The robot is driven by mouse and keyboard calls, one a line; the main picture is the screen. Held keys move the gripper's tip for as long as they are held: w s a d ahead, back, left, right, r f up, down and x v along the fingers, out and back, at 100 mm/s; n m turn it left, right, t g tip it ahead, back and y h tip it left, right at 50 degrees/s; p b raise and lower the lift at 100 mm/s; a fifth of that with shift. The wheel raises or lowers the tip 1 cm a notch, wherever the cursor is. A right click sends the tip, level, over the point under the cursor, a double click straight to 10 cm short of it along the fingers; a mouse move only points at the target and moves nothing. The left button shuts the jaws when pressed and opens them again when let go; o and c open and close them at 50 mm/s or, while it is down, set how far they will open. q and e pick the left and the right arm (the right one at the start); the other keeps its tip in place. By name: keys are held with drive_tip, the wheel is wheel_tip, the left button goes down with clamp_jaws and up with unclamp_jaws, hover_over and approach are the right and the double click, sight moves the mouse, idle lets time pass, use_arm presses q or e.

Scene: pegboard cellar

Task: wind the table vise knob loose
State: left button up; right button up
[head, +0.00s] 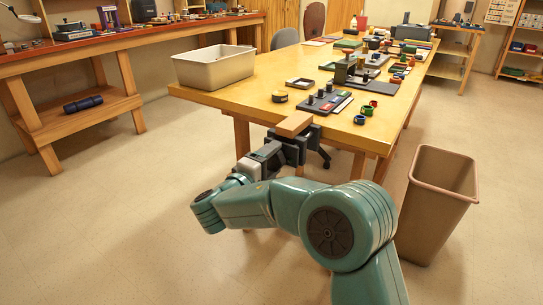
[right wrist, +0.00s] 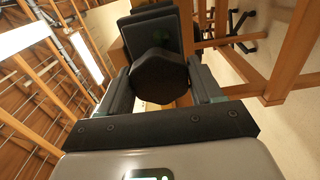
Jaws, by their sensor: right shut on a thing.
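The table vise (head: 304,142) is dark grey and sits at the near edge of the wooden table. A light wooden block (head: 294,123) lies at the top of its jaws. The vise knob (right wrist: 160,78) is black and many-sided, and fills the middle of the right wrist view. My right gripper (head: 271,152) is shut on the knob, with one finger on each side of it in the right wrist view (right wrist: 161,88). The gripper and arm hide the knob in the head view. My left gripper is not in view.
A beige bin (head: 214,68) stands at the table's left corner. Small parts and a dark tray (head: 325,104) lie on the tabletop (head: 240,95) behind the vise. A tan waste bin (head: 435,205) stands on the floor to the right. The floor at left is clear.

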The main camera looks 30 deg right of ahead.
drive_tip(key=n+p, duration=0.2)
drive_tip(key=n, duration=0.1)
drive_tip(key=shift+n, duration=0.3)
drive_tip(key=shift+n+p, duration=0.8)
drive_tip(key=shift+n, duration=0.4)
drive_tip(key=shift+f+n, duration=0.15)
drive_tip(key=shift+n, duration=0.15)
drive_tip(key=o, duration=1)
drive_tip(key=shift+c, duration=0.2)
drive_tip(key=p+v, duration=0.2)
drive_tip(key=v, duration=1.4)
drive_tip(key=shift+s+a, duration=0.15)
drive_tip(key=shift+a, duration=0.05)
